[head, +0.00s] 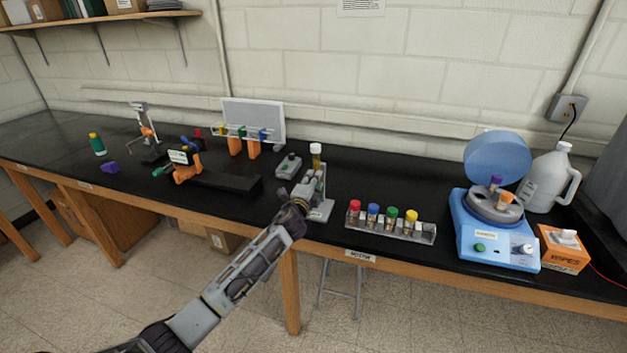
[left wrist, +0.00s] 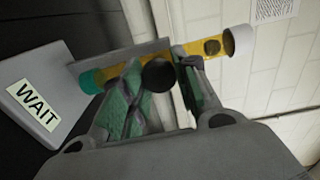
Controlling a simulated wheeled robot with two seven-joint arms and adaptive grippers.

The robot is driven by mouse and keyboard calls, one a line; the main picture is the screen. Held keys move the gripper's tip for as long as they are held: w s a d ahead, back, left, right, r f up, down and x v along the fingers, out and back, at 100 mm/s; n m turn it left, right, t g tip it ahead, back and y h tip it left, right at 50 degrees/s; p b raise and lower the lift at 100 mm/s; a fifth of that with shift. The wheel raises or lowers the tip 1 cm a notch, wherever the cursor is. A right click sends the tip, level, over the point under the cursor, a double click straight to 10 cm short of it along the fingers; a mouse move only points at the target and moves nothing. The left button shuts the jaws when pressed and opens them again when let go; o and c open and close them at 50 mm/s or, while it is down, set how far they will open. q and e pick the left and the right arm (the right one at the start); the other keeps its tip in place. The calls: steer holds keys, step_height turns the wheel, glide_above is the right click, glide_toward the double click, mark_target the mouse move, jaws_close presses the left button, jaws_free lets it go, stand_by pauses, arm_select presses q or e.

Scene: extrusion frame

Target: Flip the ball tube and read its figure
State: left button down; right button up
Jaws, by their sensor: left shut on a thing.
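In the left wrist view, the tube (left wrist: 212,47) appears slanted, with the white cap at the upper right and a teal cap at the lower left. A dark round patch shows near its white end. No figure is readable. My right gripper is not in view.
A clear rack (head: 390,232) with several coloured-cap tubes lies to the right. Beyond it are a blue centrifuge (head: 497,240) with its lid raised, a white jug (head: 547,180) and a wipes box (head: 562,250). A small grey device (head: 288,166) is at left.

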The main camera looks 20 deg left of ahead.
arm_select(q)
steer(key=shift+m, duration=0.4)
steer(key=c, duration=1.1)
jaws_free()
steer(key=shift+s+a, duration=0.15)
steer(key=shift+s, duration=5.8)
steer(key=shift+s+f, duration=0.1)
